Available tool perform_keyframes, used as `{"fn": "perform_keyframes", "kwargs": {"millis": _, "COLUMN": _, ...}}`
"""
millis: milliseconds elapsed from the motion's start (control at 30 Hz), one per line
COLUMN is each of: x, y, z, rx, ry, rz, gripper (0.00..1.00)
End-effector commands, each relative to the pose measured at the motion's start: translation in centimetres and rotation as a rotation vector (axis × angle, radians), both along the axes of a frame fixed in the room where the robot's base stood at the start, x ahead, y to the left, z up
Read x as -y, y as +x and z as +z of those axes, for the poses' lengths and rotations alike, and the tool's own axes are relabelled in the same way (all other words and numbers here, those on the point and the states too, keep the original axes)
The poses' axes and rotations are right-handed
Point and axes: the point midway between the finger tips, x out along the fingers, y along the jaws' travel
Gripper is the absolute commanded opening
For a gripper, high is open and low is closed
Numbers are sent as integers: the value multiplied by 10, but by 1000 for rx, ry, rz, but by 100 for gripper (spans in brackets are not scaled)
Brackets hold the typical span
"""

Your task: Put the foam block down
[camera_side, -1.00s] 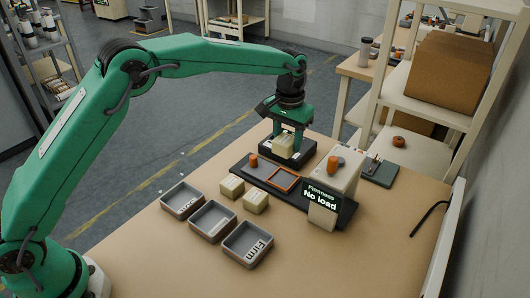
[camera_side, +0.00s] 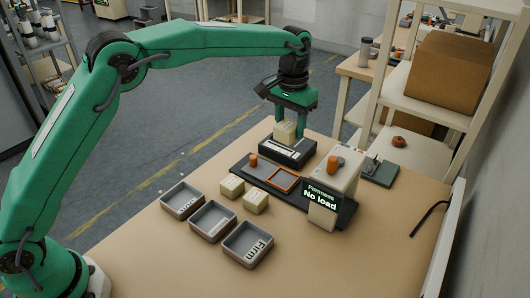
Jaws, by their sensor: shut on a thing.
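My gripper (camera_side: 288,124) is shut on a cream foam block (camera_side: 285,133). It holds the block upright above the dark tray (camera_side: 270,148) at the back of the table. The block's lower end overlaps the tray in the picture, so I cannot tell how much clearance there is. Two more cream blocks, one on the left (camera_side: 231,186) and one on the right (camera_side: 256,201), lie on the table. Three grey bins stand in a row in front: left (camera_side: 165,200), middle (camera_side: 194,226) and right (camera_side: 227,250). The right bin is marked "Firm".
A dark tester base carries an orange square frame (camera_side: 297,184), an orange knob (camera_side: 253,160) and a pale housing (camera_side: 349,172). A shelf with a cardboard box (camera_side: 449,70) stands at right. The front table is clear.

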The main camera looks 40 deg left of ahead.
Motion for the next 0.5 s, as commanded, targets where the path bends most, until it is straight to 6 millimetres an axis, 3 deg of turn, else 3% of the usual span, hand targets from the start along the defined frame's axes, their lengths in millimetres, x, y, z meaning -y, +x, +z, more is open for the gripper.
{"fn": "perform_keyframes", "kwargs": {"millis": 267, "x": 28, "y": -31, "z": 6, "rx": 0, "ry": 0, "rz": -165, "gripper": 20}}
{"fn": "perform_keyframes", "kwargs": {"millis": 500, "x": 63, "y": -81, "z": 12, "rx": 1, "ry": 0, "rz": -416, "gripper": 20}}
